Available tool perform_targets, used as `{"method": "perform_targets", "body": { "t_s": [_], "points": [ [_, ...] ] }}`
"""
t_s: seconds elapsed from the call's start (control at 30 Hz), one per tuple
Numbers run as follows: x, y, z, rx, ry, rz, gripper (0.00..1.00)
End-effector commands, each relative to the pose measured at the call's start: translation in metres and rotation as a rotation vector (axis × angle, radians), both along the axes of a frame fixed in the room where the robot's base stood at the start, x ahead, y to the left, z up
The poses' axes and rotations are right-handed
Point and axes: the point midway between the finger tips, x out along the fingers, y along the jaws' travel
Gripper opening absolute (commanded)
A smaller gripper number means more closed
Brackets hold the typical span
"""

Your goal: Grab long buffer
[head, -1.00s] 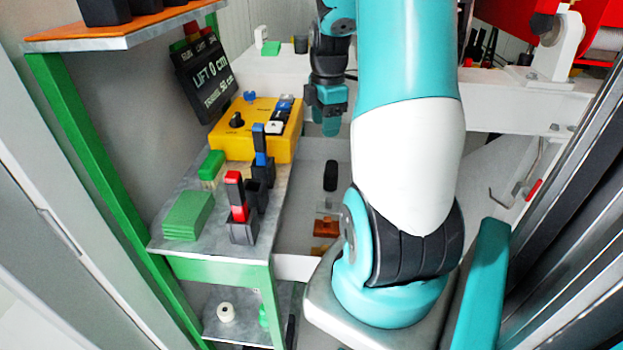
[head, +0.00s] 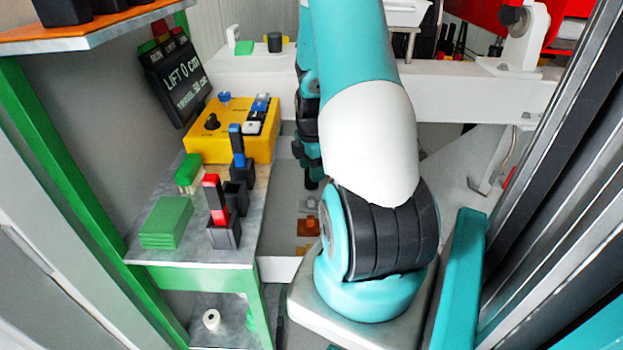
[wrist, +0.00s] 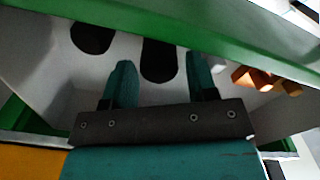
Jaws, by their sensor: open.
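In the wrist view my gripper (wrist: 161,72) is open, with its two teal fingers apart. A dark, long rounded piece (wrist: 160,62), which looks like the long buffer, shows between and beyond the fingers. A shorter dark round piece (wrist: 92,38) is to its left. Neither is held, and I cannot tell how far the fingertips are from the long piece. In the head view my gripper (head: 308,150) hangs beside the work table, partly hidden by my arm. The dark piece below it is mostly hidden there.
A green bar (wrist: 200,32) crosses the top of the wrist view. Orange blocks (wrist: 252,78) lie at right. In the head view, the grey-topped table (head: 190,245) at left holds a yellow control box (head: 225,145), green plates (head: 166,222) and upright holders (head: 223,232). A white beam (head: 455,90) runs behind.

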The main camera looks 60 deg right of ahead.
Motion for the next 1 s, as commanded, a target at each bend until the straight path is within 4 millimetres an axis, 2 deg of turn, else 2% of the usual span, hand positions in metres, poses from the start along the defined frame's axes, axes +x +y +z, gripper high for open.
{"method": "perform_targets", "body": {
  "t_s": [0.1, 0.2, 0.47, 0.53, 0.63, 0.67, 1.0],
  "points": [
    [0.0, -0.001, -0.021, 0.004, 0.003, -0.001, 0.53],
    [0.0, -0.002, -0.031, 0.003, 0.002, -0.001, 0.53],
    [0.001, -0.002, -0.034, 0.0, 0.0, 0.0, 0.53],
    [0.001, -0.002, -0.034, 0.0, 0.0, 0.0, 0.41],
    [0.0, -0.002, -0.034, 0.0, 0.0, 0.0, 0.18],
    [0.001, -0.002, -0.034, 0.0, 0.0, 0.0, 0.15],
    [0.001, -0.002, -0.03, -0.001, -0.001, 0.0, 0.15]
  ]
}}
